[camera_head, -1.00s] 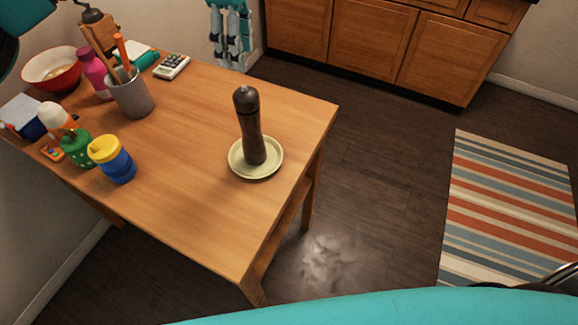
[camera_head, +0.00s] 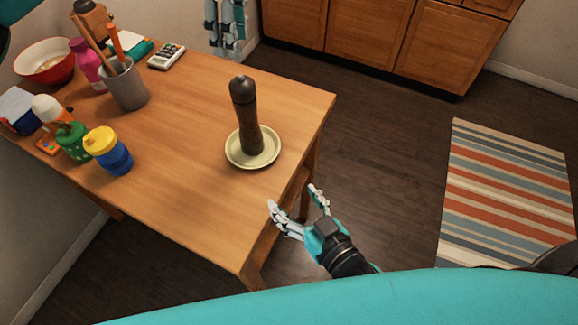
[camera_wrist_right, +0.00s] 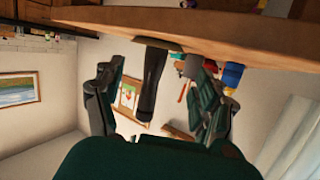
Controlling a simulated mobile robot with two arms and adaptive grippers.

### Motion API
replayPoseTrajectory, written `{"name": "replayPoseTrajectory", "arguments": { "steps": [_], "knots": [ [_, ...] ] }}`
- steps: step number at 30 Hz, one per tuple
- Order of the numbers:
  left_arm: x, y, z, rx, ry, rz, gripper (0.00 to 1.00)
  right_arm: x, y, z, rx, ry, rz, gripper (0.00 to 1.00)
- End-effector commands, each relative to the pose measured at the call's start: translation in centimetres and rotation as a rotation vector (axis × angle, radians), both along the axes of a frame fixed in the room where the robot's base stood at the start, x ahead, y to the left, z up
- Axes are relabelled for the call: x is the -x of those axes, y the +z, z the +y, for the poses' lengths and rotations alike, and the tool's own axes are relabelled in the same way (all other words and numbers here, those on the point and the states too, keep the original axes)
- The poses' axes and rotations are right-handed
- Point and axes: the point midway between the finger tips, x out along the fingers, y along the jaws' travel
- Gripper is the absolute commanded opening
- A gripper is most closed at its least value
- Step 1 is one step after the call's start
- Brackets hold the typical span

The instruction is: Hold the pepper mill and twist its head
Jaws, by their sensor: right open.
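The dark brown pepper mill (camera_head: 246,118) stands upright on a pale round plate (camera_head: 233,155) near the table's right edge. It also shows upside down in the right wrist view (camera_wrist_right: 152,80), framed between my fingers but beyond them. My right gripper (camera_head: 294,198) is open and empty at the table's near right edge, apart from the mill and plate. Its spread fingers also show in the right wrist view (camera_wrist_right: 154,66). My left gripper (camera_head: 226,38) hangs beyond the table's far edge, away from the mill. Its opening is too unclear to judge.
A grey cup (camera_head: 128,88) with utensils, a yellow-lidded blue jar (camera_head: 110,152), a green container (camera_head: 72,141), a pink bottle (camera_head: 88,62), a red bowl (camera_head: 47,65) and a calculator (camera_head: 167,56) are on the table's left side. The wooden tabletop (camera_head: 195,190) around the plate is clear.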

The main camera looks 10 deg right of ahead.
Motion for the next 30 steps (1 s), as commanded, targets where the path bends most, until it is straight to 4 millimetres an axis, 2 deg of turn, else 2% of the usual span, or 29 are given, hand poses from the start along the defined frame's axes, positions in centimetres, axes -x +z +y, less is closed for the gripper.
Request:
{"name": "replayPoseTrajectory", "arguments": {
  "steps": [1, 3, 6, 9, 14, 17, 30],
  "knots": [
    [0.0, 0.0, 0.0, 0.0, 0.0, 0.0, 0.38, -0.8, 2.4, 0.4, -0.011, -0.001, -0.056, 0.72],
    [0.0, 0.0, 0.0, 0.0, 0.0, 0.0, 0.38, -1.4, 4.9, 0.7, -0.014, -0.001, -0.118, 0.72],
    [0.0, 0.0, 0.0, 0.0, 0.0, 0.0, 0.38, -2.0, 7.5, 0.9, -0.013, -0.002, -0.183, 0.72],
    [0.0, 0.0, 0.0, 0.0, 0.0, 0.0, 0.38, -2.3, 8.9, 1.0, -0.013, -0.004, -0.218, 0.72],
    [0.0, 0.0, 0.0, 0.0, 0.0, 0.0, 0.38, -3.4, 9.4, 1.4, -0.01, -0.005, -0.235, 0.72],
    [0.0, 0.0, 0.0, 0.0, 0.0, 0.0, 0.38, -4.8, 9.4, 1.9, -0.01, -0.003, -0.237, 0.72],
    [0.0, 0.0, 0.0, 0.0, 0.0, 0.0, 0.38, -13.0, 8.9, 5.0, -0.011, -0.004, -0.234, 0.72]
  ]
}}
